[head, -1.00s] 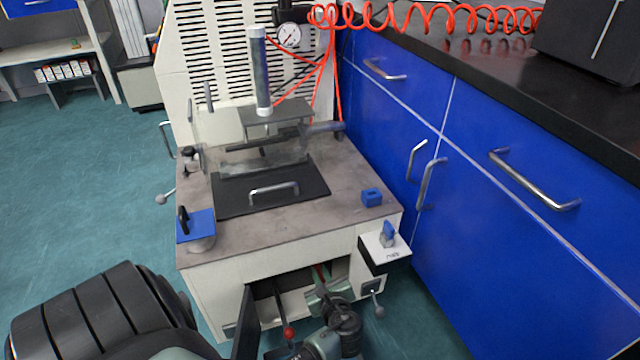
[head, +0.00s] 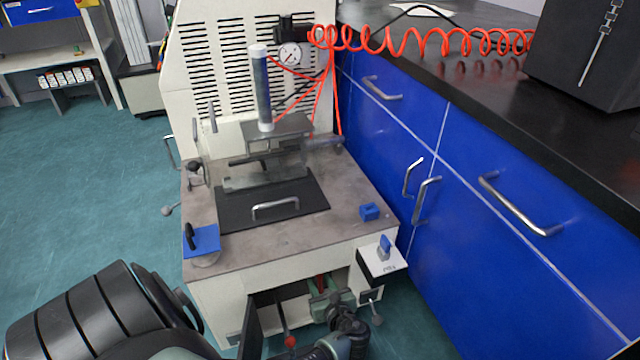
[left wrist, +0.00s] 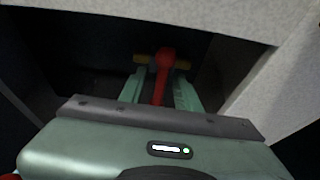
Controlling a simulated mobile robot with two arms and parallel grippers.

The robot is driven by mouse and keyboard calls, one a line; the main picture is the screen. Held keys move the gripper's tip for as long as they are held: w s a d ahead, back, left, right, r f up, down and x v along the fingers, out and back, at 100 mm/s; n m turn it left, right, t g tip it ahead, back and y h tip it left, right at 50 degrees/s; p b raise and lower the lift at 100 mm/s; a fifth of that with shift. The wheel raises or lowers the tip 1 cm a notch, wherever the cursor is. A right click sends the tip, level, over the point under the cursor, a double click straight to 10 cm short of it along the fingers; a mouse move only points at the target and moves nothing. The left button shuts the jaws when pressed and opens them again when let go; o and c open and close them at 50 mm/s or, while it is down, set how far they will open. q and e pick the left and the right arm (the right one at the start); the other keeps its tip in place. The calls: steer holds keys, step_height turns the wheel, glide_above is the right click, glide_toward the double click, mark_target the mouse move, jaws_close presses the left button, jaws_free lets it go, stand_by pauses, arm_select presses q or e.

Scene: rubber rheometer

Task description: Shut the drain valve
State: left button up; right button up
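The drain valve's red handle (left wrist: 161,80) shows in the left wrist view inside a dark cabinet opening, in front of a brass-coloured pipe (left wrist: 143,58). Its round red end is uppermost. My left gripper (left wrist: 160,88) has its two green fingers apart, one on each side of the handle, with small gaps that suggest no firm hold. In the head view the left gripper (head: 326,298) is at the opening in the machine's lower front. A bit of the red handle (head: 321,283) shows behind it; the rest is hidden. My right gripper is not in view.
The open dark cabinet door (head: 250,328) stands left of the gripper. A red-knobbed lever (head: 290,341) is close by. A small switch box (head: 384,262) juts out above right. Blue cabinets (head: 470,230) line the right side. The green floor (head: 90,190) is clear at left.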

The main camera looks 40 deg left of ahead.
arm_select(q)
steer(key=p+v, duration=0.3)
steer(key=v, duration=0.5)
steer(key=shift+a, duration=0.1)
stand_by(0.3)
